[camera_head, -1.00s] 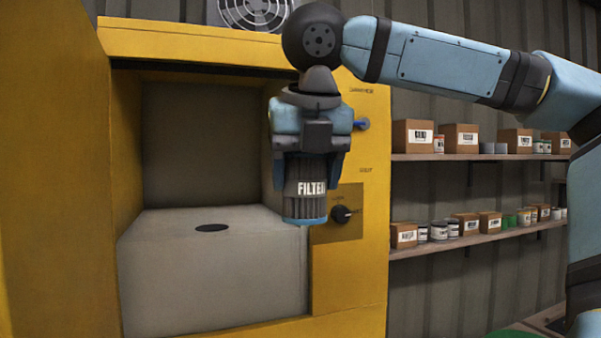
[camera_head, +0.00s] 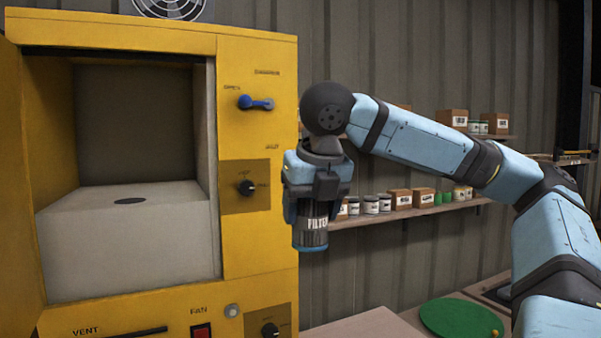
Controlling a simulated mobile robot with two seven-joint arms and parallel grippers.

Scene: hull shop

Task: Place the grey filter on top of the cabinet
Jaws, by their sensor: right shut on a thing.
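The grey filter (camera_head: 314,224) is a dark ribbed cylinder with a white FILTER label and a blue lower rim. My right gripper (camera_head: 316,205) is shut on it from above and holds it upright, in the air, just right of the cabinet's front. The gripper's fingers hide its upper part. The yellow cabinet (camera_head: 245,215) stands at the left with its door open. Its chamber holds a pale block with a dark round hole on top. The cabinet's flat top shows as a thin strip along its upper edge. My left gripper is not in view.
A blue lever (camera_head: 257,103) and a black knob (camera_head: 246,188) stick out of the cabinet front. Shelves with boxes and cans (camera_head: 400,213) line the wall behind my right arm. A green round mat (camera_head: 460,318) lies at the lower right. A fan (camera_head: 172,8) is above the cabinet.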

